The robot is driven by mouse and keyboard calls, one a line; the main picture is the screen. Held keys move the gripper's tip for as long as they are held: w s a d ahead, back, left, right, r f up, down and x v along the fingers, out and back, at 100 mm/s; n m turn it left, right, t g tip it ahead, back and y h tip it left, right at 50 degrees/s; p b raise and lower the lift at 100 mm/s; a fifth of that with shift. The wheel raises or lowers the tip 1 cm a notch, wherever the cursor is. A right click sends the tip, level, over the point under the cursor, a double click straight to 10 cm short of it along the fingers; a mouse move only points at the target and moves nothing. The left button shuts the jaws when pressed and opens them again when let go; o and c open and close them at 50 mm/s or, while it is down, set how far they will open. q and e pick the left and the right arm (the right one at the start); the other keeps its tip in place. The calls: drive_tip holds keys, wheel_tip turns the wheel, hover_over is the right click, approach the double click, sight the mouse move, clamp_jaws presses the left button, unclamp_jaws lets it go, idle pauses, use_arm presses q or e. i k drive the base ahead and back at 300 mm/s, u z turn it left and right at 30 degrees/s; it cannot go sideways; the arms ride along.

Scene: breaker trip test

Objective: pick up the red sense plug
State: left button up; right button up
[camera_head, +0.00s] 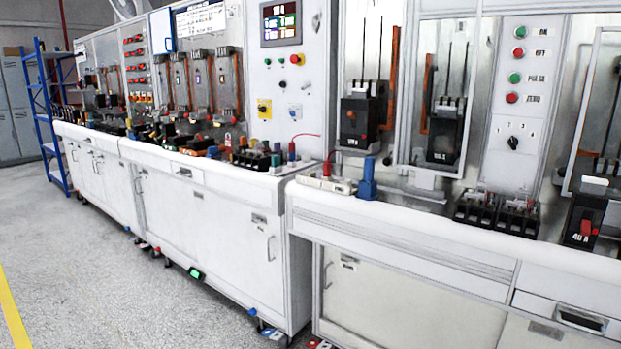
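A small red plug (327,167) stands upright at the left end of the near bench top, by a pale strip (325,184). It looks like the red sense plug, but it is too small to be sure. A larger blue plug (367,178) stands just to its right, apart from it. A thin red lead (306,135) shows behind, on the neighbouring bench; I cannot tell where it ends. Neither of my grippers is in view.
The white bench (420,222) runs along the right, with black breakers (362,115) on panels behind it. Black terminal blocks (497,210) and a 40 A breaker (584,222) sit further right. A blue rack (45,115) stands far left. The grey floor (90,270) at left is clear.

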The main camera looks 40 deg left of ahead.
sight(327, 166)
drive_tip(key=z, duration=0.15)
drive_tip(key=k, duration=0.95)
drive_tip(key=u, duration=2.05)
drive_tip(key=i, duration=2.75)
drive_tip(key=z, duration=0.55)
